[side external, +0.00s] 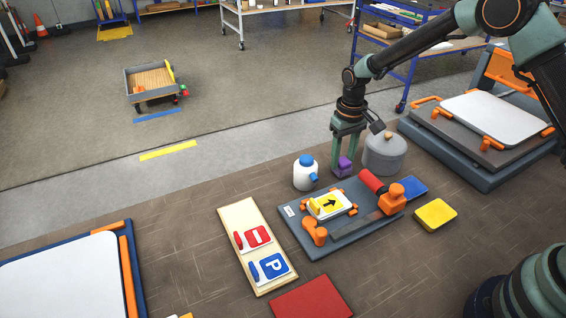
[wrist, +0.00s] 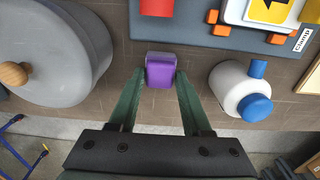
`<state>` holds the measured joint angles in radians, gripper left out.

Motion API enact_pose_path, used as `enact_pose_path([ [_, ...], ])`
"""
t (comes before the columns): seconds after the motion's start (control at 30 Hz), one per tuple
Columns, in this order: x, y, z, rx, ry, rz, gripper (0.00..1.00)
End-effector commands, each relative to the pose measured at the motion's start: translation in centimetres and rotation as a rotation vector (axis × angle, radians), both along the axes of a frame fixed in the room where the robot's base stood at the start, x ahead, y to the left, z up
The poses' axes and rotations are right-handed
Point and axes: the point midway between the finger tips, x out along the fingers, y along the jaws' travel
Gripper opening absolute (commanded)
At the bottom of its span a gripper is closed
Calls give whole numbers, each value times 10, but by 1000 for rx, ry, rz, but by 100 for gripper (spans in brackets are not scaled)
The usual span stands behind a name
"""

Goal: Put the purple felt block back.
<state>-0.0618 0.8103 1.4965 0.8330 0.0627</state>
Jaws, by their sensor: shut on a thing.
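The purple felt block (side external: 344,166) is between the fingertips of my gripper (side external: 345,152) in the side external view, between the white bottle and the grey pot. In the wrist view the purple block (wrist: 160,71) sits between the green fingertips of my gripper (wrist: 160,78), which are shut on its sides. The block is at or just above the brown table; I cannot tell whether it touches.
A grey lidded pot (side external: 384,153) stands close on the right, a white bottle with blue cap (side external: 305,172) on the left. In front is a grey-blue board (side external: 345,235) with a yellow arrow sign (side external: 330,204), orange clamps and a red roller (side external: 372,181). A yellow pad (side external: 436,214) lies right.

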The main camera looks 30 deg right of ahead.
Motion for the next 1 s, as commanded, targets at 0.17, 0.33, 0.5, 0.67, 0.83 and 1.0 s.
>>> enact_pose_path([
  [0.17, 0, 0, 1, 0, -1, 0, 4],
  [0.33, 0, 0, -2, 0, -1, 0, 60],
  [0.5, 0, 0, -2, 0, -1, 0, 79],
  [0.67, 0, 0, -2, 0, -1, 0, 79],
  [0.83, 1, 0, 8, 0, -5, 0, 79],
  [1.0, 1, 0, 37, 0, -7, 0, 79],
])
